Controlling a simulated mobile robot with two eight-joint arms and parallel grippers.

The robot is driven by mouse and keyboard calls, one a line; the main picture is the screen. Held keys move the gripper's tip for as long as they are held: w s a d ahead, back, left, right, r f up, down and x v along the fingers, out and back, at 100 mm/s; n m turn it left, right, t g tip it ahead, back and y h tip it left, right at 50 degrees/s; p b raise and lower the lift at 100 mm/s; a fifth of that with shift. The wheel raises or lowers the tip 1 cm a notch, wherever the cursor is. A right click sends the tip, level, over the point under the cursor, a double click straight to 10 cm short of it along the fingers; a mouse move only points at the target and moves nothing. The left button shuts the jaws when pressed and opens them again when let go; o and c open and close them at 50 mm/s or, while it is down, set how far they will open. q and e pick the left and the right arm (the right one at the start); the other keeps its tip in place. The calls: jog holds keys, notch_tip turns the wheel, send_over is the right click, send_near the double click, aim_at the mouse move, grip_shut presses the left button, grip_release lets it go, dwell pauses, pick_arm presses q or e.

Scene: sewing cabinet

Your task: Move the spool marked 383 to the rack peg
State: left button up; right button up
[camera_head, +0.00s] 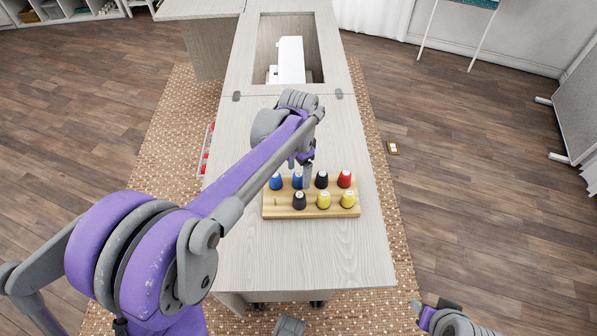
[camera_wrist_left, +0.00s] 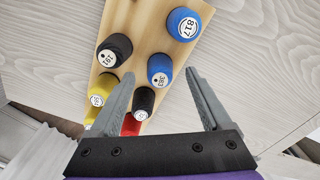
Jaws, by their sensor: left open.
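The blue spool marked 383 (camera_wrist_left: 160,69) stands on the wooden rack (camera_head: 312,212). In the head view it is the second blue spool (camera_head: 297,182) from the left in the back row. My left gripper (camera_head: 306,178) is open above the rack. In the left wrist view its fingertips (camera_wrist_left: 159,74) lie on either side of the 383 spool; I cannot tell how far down they reach. A bare rack peg (camera_head: 276,201) shows at the front left of the rack. Part of my right gripper (camera_head: 422,311) shows at the bottom edge, its jaws unclear.
Blue spool 817 (camera_wrist_left: 184,24), black spool 191 (camera_wrist_left: 113,50), another black spool (camera_head: 321,180), a red spool (camera_head: 345,179) and two yellow ones (camera_head: 323,200) crowd the rack. A white sewing machine (camera_head: 290,60) sits in the cabinet recess. The cabinet top in front is clear.

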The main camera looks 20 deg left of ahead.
pick_arm(q)
notch_tip(320, 180, up, 10)
jog(key=p, duration=0.1)
dwell(0.5)
jog(key=s+d+n+t+p, duration=0.1)
jog(key=s+n+t+p, duration=0.1)
jog(key=s, duration=0.7)
jog(key=s+d+f+n+t+p, duration=0.1)
jog(key=s+d+n+t+p, duration=0.1)
jog(key=s, duration=0.8)
jog(key=n+t+p, duration=0.1)
jog(key=n+p, duration=0.1)
jog(key=p, duration=0.1)
jog(key=shift+d+f+n, duration=0.15)
jog(key=shift+f+n, duration=0.15)
jog(key=shift+n, duration=0.1)
jog(key=shift+w, duration=0.15)
